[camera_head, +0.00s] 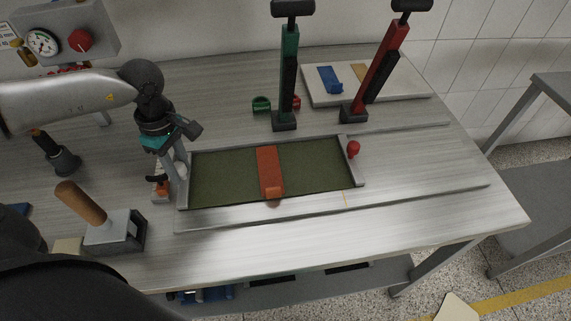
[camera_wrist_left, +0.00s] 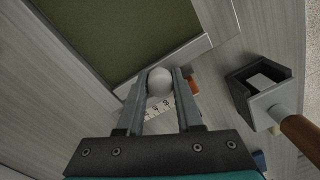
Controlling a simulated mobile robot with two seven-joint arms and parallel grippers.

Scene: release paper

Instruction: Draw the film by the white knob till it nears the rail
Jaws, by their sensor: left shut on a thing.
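The white knob (camera_wrist_left: 159,82) is between the two fingers of my left gripper (camera_wrist_left: 160,95) in the left wrist view, and the fingers are shut on it. In the head view my left gripper (camera_head: 176,178) is at the left end of a framed green film (camera_head: 222,178), with the white knob (camera_head: 181,170) partly hidden by the fingers. The film lies flat in a grey metal frame, with an orange-red block (camera_head: 269,170) across it. A rail (camera_head: 340,205) runs along the table in front of the frame. A red knob (camera_head: 353,148) is at the right end. My right gripper is not in view.
A wooden-handled tool (camera_head: 100,220) stands at the front left, close to my left gripper. Green (camera_head: 287,80) and red (camera_head: 378,72) upright levers stand behind the frame. A white board (camera_head: 410,90) with a blue piece lies at the back right. The table's right front is clear.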

